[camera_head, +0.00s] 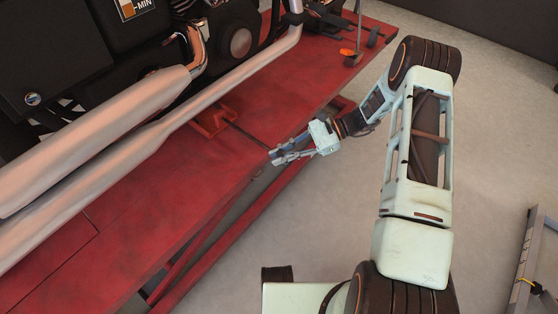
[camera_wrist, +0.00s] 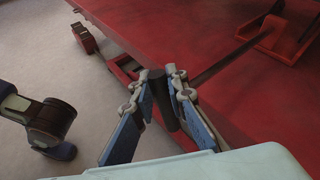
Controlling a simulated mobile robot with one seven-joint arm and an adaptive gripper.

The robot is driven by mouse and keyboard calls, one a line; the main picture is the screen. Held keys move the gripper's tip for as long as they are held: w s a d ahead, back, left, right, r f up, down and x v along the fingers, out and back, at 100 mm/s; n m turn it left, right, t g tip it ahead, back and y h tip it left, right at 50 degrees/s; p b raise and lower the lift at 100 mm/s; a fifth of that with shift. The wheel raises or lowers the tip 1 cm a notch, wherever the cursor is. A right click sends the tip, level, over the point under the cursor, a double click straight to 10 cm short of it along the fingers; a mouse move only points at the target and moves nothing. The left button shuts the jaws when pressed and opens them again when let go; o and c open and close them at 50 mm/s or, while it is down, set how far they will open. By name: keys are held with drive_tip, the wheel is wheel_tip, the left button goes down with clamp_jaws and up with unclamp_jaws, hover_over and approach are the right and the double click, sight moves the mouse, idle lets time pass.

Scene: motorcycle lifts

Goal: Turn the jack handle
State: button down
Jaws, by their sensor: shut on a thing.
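The jack handle is a thin dark rod (camera_head: 249,137) that runs from a red jack (camera_head: 210,122) on the lift platform to the platform's edge. In the wrist view the rod (camera_wrist: 222,62) reaches from the red jack (camera_wrist: 287,38) toward my fingers, and a dark grip piece (camera_wrist: 158,92) stands between them. My gripper (camera_head: 273,157) is at the platform's near edge, with its fingers closed around that grip piece. In the wrist view my gripper (camera_wrist: 160,82) has one finger on each side of it. The join between rod and grip is partly hidden by the right finger.
The red lift platform (camera_head: 150,215) carries a motorcycle with long chrome exhaust pipes (camera_head: 120,135) above the jack. An orange-tipped pedal (camera_head: 349,53) sits at the far end. Grey floor (camera_head: 310,220) is clear beside the lift. A metal frame (camera_head: 530,265) stands at lower right.

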drive_tip(key=shift+w+d+m+g+y+b, duration=0.15)
drive_tip(key=shift+m+g+y+b, duration=0.15)
drive_tip(key=shift+g+y+b, duration=0.25)
drive_tip(key=c, duration=1.9)
unclamp_jaws()
drive_tip(key=shift+r, duration=0.1)
drive_tip(key=v, duration=1.2)
